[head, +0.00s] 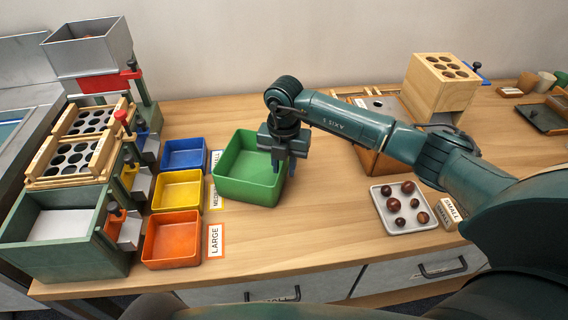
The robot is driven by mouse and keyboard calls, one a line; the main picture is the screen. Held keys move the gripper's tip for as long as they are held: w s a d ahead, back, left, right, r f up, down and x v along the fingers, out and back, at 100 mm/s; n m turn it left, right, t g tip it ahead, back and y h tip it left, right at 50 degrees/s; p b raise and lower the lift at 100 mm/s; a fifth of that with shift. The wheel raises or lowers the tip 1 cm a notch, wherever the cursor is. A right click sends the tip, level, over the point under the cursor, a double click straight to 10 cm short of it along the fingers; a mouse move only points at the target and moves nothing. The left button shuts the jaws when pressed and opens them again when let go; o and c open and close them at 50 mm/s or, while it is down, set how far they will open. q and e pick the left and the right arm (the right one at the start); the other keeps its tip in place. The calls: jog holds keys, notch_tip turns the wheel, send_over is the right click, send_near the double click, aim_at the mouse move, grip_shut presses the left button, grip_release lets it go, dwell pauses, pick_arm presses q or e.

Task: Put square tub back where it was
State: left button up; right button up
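A green square tub (240,190) is on the middle of the table, right of the coloured bins, with its open top up. It looks empty in the part I can see. My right gripper (283,168) points down at the tub's right wall. One finger shows inside the wall and one outside. I cannot tell whether the fingers press on the wall, or whether the tub rests fully on the table. My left gripper is not in view.
Blue (185,155), yellow (178,191) and orange (171,240) bins stand left of the tub, with labels beside them. A sorting machine (75,245) is far left. A white tray (400,225) of several chestnuts and a wooden block with holes (440,95) are right. Table front centre is clear.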

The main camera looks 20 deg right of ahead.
jog(key=shift+r, duration=0.1)
notch_tip(320, 180, up, 12)
dwell(0.5)
